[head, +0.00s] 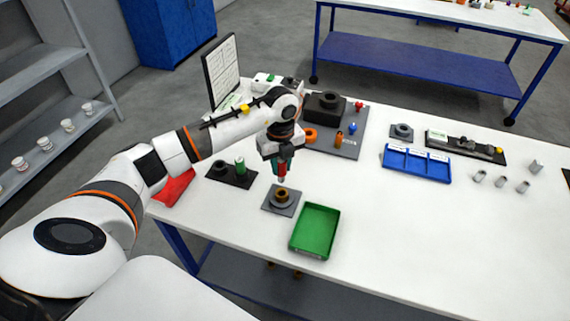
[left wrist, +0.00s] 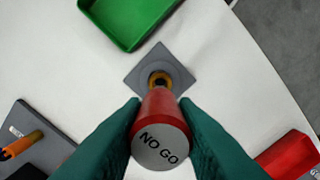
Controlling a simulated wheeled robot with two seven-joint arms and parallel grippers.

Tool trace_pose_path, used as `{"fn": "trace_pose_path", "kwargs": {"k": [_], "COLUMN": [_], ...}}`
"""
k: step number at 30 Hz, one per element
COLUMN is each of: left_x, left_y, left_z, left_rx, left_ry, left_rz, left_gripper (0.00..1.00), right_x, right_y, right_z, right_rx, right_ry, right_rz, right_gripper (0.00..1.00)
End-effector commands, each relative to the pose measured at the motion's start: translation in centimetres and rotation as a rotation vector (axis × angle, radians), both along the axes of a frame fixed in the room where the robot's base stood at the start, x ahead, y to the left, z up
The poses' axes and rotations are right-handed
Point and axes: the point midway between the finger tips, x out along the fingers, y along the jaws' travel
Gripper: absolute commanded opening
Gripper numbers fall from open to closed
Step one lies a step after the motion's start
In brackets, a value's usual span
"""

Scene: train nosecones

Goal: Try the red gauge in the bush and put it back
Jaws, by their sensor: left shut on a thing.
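My left gripper (head: 281,172) is shut on the red gauge (head: 283,167) and holds it upright just above the bush. In the left wrist view the gauge (left wrist: 160,140) shows a grey end face marked "NO GO" between the green fingers. The bush (head: 283,194) is a brass-coloured ring on a dark grey square plate (head: 270,208). In the left wrist view the bush (left wrist: 160,79) lies just beyond the gauge's far end. The gauge's tip looks close to the bush; I cannot tell whether it touches. My right gripper is not in view.
A dark holder (head: 226,180) with a green gauge (head: 240,167) stands left of the bush. A green tray (head: 315,231) stands right of it, near the front edge. A blue divided tray (head: 416,164) is further right.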

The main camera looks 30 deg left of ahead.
Motion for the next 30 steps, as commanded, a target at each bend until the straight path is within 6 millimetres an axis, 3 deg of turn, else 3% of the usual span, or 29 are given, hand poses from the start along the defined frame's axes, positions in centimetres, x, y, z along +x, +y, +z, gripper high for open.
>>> {"fn": "trace_pose_path", "kwargs": {"k": [21,30], "left_x": [0.0,0.0], "left_y": [0.0,0.0], "left_z": [-4.4,-5.2], "left_rx": [-0.001,-0.001], "left_ry": [0.001,-0.001], "left_rz": [0.008,0.007], "left_gripper": [0.03,0.03], "right_x": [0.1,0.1], "right_y": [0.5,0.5], "right_z": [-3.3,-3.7], "right_rx": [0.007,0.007], "right_ry": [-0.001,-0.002], "right_rz": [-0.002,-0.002], "right_gripper": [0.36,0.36]}}
